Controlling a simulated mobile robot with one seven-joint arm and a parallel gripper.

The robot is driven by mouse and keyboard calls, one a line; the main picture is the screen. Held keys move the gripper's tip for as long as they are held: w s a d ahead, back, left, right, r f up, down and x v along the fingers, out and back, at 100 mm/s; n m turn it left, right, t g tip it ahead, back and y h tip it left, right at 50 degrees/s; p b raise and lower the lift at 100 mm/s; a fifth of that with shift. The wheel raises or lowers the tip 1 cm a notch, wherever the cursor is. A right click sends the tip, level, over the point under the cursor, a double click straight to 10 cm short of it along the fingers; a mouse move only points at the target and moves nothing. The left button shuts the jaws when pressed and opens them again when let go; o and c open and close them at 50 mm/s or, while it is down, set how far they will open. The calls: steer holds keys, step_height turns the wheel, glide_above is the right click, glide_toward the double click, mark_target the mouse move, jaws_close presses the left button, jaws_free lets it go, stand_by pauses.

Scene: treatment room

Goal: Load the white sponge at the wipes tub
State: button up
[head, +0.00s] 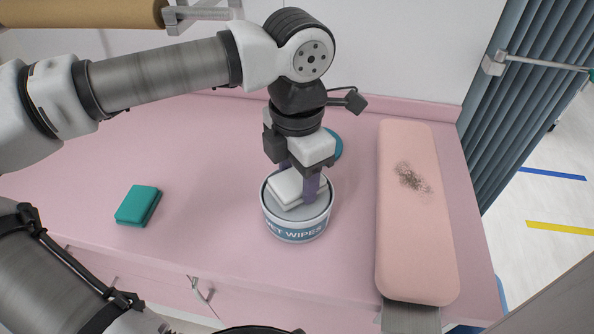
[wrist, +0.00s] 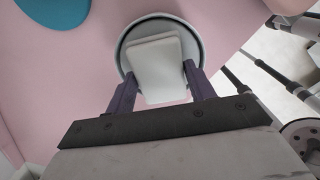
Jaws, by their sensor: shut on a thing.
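The white sponge (head: 287,186) is at the mouth of the wipes tub (head: 296,230), a round white tub with a blue "WET WIPES" label on the pink counter. My gripper (head: 299,186) points down into the tub's opening, its purple fingers on either side of the sponge and shut on it. In the wrist view the sponge (wrist: 158,65) lies between the fingers, over the round tub rim (wrist: 122,52). How deep the sponge sits, and whether it touches the inside, I cannot tell.
A teal sponge (head: 138,205) lies on the counter (head: 205,165) at left. A pink pad (head: 415,240) with a dark scribbled smudge (head: 411,178) lies at right. A blue round thing (head: 335,146) is partly hidden behind my gripper. The counter between teal sponge and tub is clear.

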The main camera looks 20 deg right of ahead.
mark_target(297, 178)
steer(key=shift+f+b, duration=0.55)
steer(key=shift+b, duration=0.2)
stand_by(1.8)
steer(key=shift+r+p, duration=2.2)
steer(key=shift+r, duration=1.4)
steer(key=shift+f, duration=0.1)
